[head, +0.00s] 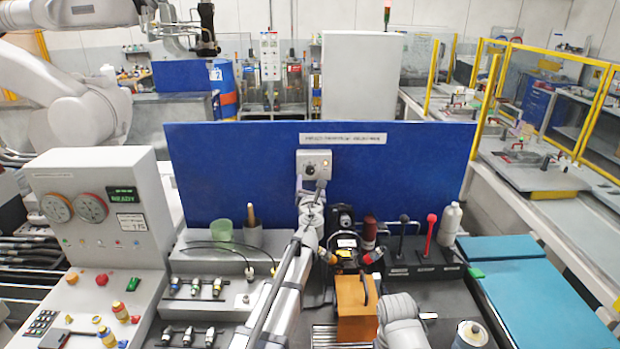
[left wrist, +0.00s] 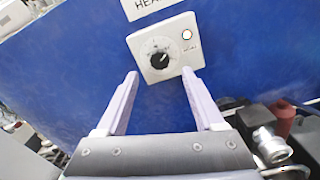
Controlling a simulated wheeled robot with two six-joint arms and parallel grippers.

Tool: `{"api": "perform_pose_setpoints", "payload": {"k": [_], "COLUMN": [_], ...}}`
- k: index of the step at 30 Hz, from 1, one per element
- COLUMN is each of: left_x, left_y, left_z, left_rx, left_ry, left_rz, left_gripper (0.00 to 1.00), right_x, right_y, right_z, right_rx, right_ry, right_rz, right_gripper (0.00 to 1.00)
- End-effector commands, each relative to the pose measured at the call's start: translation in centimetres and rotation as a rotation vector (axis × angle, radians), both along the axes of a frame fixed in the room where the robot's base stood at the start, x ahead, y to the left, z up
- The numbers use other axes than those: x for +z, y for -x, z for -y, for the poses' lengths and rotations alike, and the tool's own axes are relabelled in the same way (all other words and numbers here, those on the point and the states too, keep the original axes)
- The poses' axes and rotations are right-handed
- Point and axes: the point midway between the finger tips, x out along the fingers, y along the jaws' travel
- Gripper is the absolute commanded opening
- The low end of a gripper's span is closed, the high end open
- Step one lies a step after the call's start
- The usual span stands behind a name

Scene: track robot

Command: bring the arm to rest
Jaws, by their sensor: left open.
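My left arm reaches up the middle of the head view to the blue panel (head: 230,170). My left gripper (head: 318,192) is just below a light grey control box (head: 328,157) with a black knob. In the left wrist view the two pale fingers of the gripper (left wrist: 160,74) are spread apart with nothing between them. The box's black knob (left wrist: 159,60) lies just beyond the fingertips, and the fingers do not grip it. A small lamp (left wrist: 187,34) on the box glows. My right gripper does not show.
A console (head: 95,215) with dials stands at left. A green cup (head: 221,230), levers (head: 430,235), a white bottle (head: 449,224) and an orange-brown block (head: 354,308) are around the arm. A teal mat (head: 530,300) lies at right.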

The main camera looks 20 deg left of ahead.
Motion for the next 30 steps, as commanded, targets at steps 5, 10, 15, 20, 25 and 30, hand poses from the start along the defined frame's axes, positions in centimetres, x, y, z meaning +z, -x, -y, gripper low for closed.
{"api": "perform_pose_setpoints", "payload": {"k": [5, 10, 15, 20, 25, 30], "left_x": [0.0, 0.0, -0.2, -2.1, -8.2, -15.3], "left_y": [1.9, 1.8, 2.2, 5.8, 12.9, 20.9], "left_z": [0.5, 0.5, 0.1, -2.7, -5.4, -3.8], "left_rx": [0.000, 0.000, 0.019, 0.185, 0.545, 1.009], "left_ry": [0.000, 0.000, 0.051, 0.465, 1.179, 1.773], "left_rz": [0.000, 0.000, 0.008, 0.076, 0.206, 0.344], "left_gripper": [0.69, 0.69, 0.69, 0.69, 0.69, 0.69], "right_x": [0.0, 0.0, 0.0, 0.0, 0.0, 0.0], "right_y": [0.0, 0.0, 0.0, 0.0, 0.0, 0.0], "right_z": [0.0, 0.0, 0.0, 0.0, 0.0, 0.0], "right_rx": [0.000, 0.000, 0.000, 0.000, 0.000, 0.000], "right_ry": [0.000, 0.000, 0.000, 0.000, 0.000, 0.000], "right_rz": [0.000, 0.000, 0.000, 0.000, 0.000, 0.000], "right_gripper": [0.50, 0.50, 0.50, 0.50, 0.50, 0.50]}}
